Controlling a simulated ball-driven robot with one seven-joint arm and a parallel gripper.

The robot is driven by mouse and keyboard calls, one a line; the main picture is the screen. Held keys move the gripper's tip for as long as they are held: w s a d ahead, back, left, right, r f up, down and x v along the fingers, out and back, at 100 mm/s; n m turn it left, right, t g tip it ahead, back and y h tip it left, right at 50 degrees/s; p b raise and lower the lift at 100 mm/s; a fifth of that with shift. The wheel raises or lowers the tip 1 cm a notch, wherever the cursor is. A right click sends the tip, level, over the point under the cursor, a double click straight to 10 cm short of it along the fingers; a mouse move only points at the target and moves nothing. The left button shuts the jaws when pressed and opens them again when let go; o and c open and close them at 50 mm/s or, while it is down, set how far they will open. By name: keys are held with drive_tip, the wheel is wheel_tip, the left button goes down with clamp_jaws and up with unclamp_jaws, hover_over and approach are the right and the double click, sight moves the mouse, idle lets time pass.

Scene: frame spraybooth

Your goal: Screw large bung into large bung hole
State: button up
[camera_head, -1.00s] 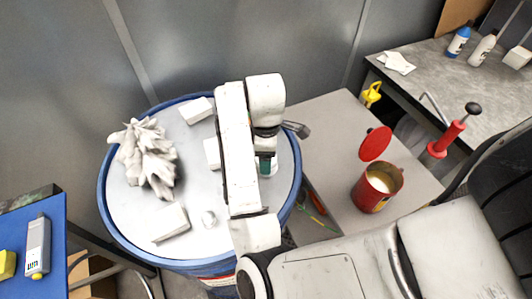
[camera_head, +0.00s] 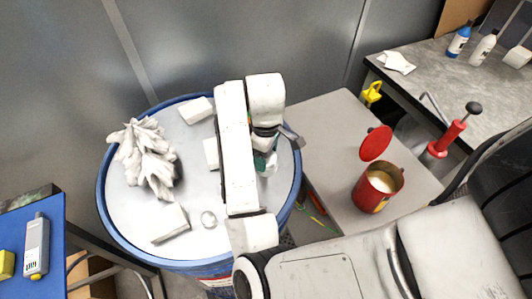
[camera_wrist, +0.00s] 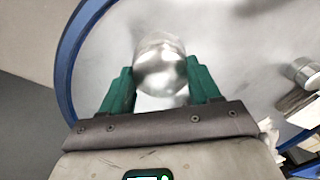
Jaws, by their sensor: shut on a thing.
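My gripper (camera_wrist: 160,88) has green fingers and is shut on a shiny silver round piece, which I take as the large bung (camera_wrist: 160,62). In the head view my gripper (camera_head: 265,162) is over the right part of the blue-rimmed drum's pale lid (camera_head: 135,215), partly covered by my arm. In the wrist view the bung is between the fingertips, close above or against the lid. It hides what is beneath it, so I cannot tell how it sits in a hole.
A crumpled whitish cloth (camera_head: 148,160) and pale blocks (camera_head: 171,224) lie on the lid. To the right, a grey table (camera_head: 320,135) holds an open red can (camera_head: 378,188). A blue surface (camera_head: 50,270) stands at the left.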

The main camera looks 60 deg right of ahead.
drive_tip(key=m, duration=0.4)
drive_tip(key=shift+m+b, duration=0.3)
drive_tip(key=shift+b, duration=0.05)
drive_tip(key=m+b, duration=0.1)
drive_tip(key=m, duration=0.2)
drive_tip(key=shift+a+f+m, duration=0.1)
drive_tip(key=shift+m, duration=0.2)
drive_tip(key=o, duration=0.8)
